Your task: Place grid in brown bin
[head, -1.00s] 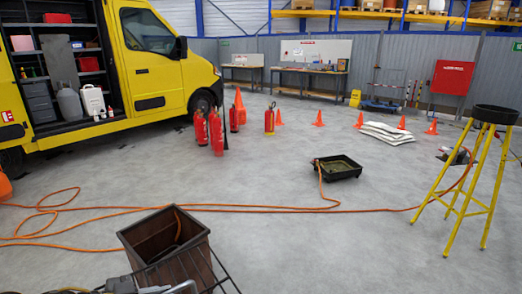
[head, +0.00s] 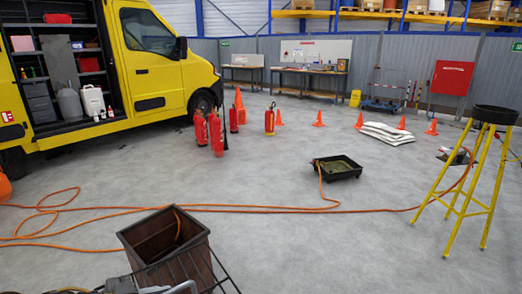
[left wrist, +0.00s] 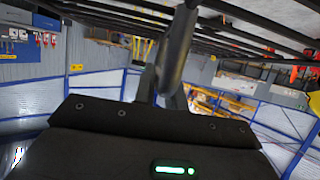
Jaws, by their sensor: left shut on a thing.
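The brown bin (head: 196,245) stands on the floor at the lower left of the head view, open at the top, with an orange hose seen inside its opening. The black wire grid (head: 227,278) shows at the bottom edge, in front of the bin and partly overlapping its near side; most of it is cut off by the frame. In the left wrist view the grid's dark bars (left wrist: 230,12) run across the top. My left gripper (left wrist: 172,95) is shut on the grid by a bar. My right gripper is in neither view.
An orange hose (head: 280,209) runs across the floor behind the bin to a black tray (head: 338,174). A yellow stand (head: 465,190) is at the right. Red extinguishers (head: 216,133) and a yellow van (head: 150,65) stand farther back. The floor right of the bin is clear.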

